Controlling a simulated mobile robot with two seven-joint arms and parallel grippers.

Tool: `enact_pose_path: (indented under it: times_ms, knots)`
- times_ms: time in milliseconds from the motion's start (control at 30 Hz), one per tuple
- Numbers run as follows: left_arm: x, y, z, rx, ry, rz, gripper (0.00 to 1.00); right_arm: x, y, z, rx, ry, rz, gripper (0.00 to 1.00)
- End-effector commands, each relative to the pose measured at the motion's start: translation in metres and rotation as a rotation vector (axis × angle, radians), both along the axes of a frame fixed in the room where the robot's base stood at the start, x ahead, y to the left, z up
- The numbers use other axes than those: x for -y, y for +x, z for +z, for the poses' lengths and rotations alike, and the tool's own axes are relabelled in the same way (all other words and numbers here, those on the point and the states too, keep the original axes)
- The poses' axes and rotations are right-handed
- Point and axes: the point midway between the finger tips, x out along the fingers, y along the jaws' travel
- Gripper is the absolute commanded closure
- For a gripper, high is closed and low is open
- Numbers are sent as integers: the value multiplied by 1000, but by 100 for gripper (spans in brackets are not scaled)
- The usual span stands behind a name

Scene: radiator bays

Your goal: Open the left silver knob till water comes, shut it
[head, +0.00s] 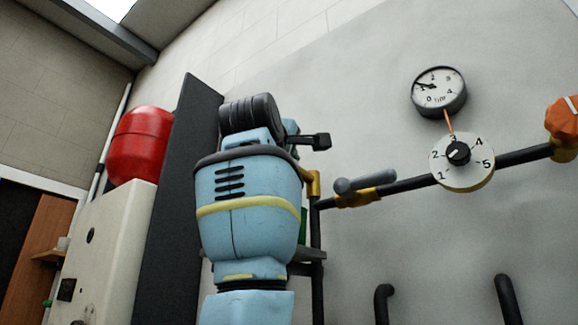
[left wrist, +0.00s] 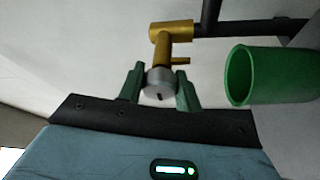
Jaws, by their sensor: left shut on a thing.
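The left silver knob (left wrist: 160,84) sits at the end of a brass valve (left wrist: 171,33) in the left wrist view, with a short dark mark on its face. My left gripper (left wrist: 160,92) has its two green fingers closed on the knob's sides. A short brass stub sticks out to the right of the valve stem, and no water shows there. In the head view my blue left arm hides the knob and the gripper. Part of the brass valve (head: 314,183) shows right of the arm. My right gripper is in neither view.
A green cup (left wrist: 270,76) is close to the right of my left gripper. A black pipe (head: 405,184) on the wall carries a grey-handled brass valve (head: 360,192), a numbered white dial (head: 462,162) and an orange knob (head: 566,120). A gauge (head: 438,92) stands above.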

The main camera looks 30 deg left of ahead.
Motion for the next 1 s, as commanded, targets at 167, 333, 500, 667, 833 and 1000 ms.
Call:
enact_pose_path:
  times_ms: [167, 333, 500, 667, 833, 1000]
  knots:
    - [0, 0, 0, 1, -4, -1, 88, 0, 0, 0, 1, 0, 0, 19]
    - [0, 0, 0, 1, -3, -1, 64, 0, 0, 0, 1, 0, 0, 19]
    - [0, 0, 0, 0, -2, -1, 45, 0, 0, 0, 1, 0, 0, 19]
    - [0, 0, 0, 1, -2, 0, 45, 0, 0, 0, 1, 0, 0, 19]
    - [1, -3, 0, 1, -2, 0, 45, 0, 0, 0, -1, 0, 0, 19]
    - [6, -17, -3, 1, -2, -1, 45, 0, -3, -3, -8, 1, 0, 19]
